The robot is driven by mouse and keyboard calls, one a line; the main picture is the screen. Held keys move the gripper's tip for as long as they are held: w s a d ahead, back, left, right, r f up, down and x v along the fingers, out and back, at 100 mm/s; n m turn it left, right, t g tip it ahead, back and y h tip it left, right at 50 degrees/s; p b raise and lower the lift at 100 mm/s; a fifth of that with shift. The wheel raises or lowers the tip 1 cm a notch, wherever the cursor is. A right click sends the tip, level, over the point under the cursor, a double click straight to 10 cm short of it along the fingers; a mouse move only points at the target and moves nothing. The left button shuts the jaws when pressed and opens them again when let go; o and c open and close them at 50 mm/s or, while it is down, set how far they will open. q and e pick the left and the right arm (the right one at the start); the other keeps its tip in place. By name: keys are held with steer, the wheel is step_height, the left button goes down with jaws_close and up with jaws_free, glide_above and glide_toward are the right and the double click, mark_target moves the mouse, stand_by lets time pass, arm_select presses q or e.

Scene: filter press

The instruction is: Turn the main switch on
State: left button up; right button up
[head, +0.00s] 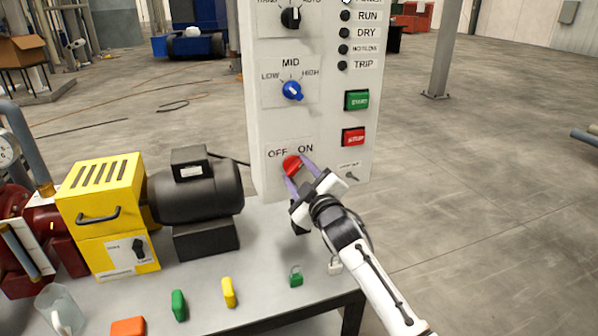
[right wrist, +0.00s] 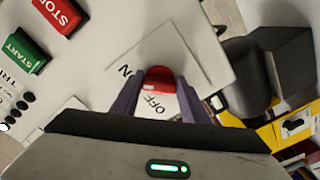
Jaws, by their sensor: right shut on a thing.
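The main switch is a red rotary knob (head: 291,165) on a white plate marked OFF and ON, low on the white control panel (head: 325,110). My right gripper (head: 298,175) is at the knob, its purple fingers on either side of it. In the right wrist view the red knob (right wrist: 158,77) sits between the fingertips, and the fingers are shut on it. The OFF label shows between the fingers there, and one letter of ON shows beside them. The fingers partly hide the knob, so its exact pointing is hard to tell. My left gripper is not in view.
Above the switch are a blue MID knob (head: 292,90), a green START button (head: 357,100) and a red STOP button (head: 353,137). A yellow box (head: 105,210) and a dark motor (head: 195,195) stand left on the grey table (head: 205,290). Small padlocks lie near its front.

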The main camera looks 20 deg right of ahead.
stand_by(0.5)
steer(key=o, duration=1.1)
steer(key=shift+c, duration=0.2)
steer(key=shift+s, duration=0.1)
steer(key=s, duration=1)
steer(key=shift+d, duration=0.2)
steer(key=s+a+f+m+g+y, duration=0.1)
steer(key=s+f+m+g, duration=0.15)
steer(key=s+f, duration=0.7)
steer(key=s+a+f+m+g, duration=0.1)
steer(key=s+a+f+g, duration=0.15)
steer(key=s+f, duration=0.65)
steer(key=s+a+f+m+g, duration=0.1)
steer(key=s+f+m+g, duration=0.3)
steer(key=s+f, duration=1.1)
steer(key=shift+s+a+f+g+y, duration=0.2)
steer(key=shift+s+a+g+y, duration=0.15)
steer(key=shift+s, duration=0.35)
